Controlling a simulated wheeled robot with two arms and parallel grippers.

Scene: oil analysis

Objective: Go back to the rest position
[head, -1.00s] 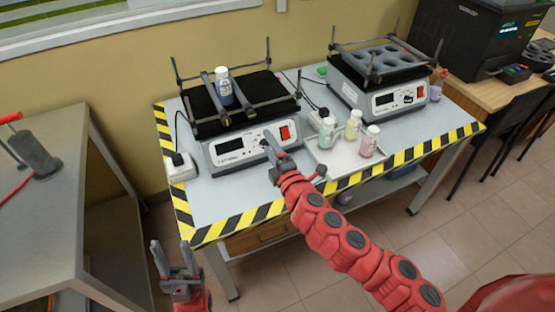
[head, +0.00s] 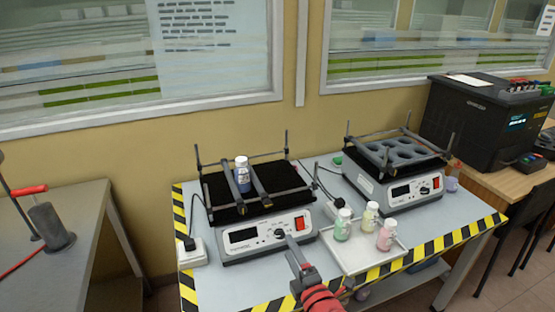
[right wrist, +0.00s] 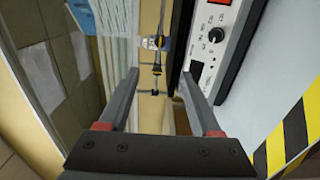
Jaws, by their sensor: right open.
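My right gripper (head: 318,262) is open and empty at the front of the left shaker (head: 268,238). One fingertip overlaps the panel just below the knob (head: 280,234); I cannot tell whether it touches. In the right wrist view the two fingers (right wrist: 157,92) are spread apart with nothing between them, and the panel with its knob (right wrist: 216,35) lies to their right. A white-capped bottle with dark blue contents (head: 242,176) stands upright between bars on the left shaker. My left gripper is not in view.
A tray (head: 350,262) with three small bottles (head: 370,216) sits right of the gripper. A second shaker (head: 400,190) with a holed rack stands behind it. The striped table edge (head: 450,240) runs along the front. A grey bench (head: 85,225) is at left, windows (head: 200,60) behind.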

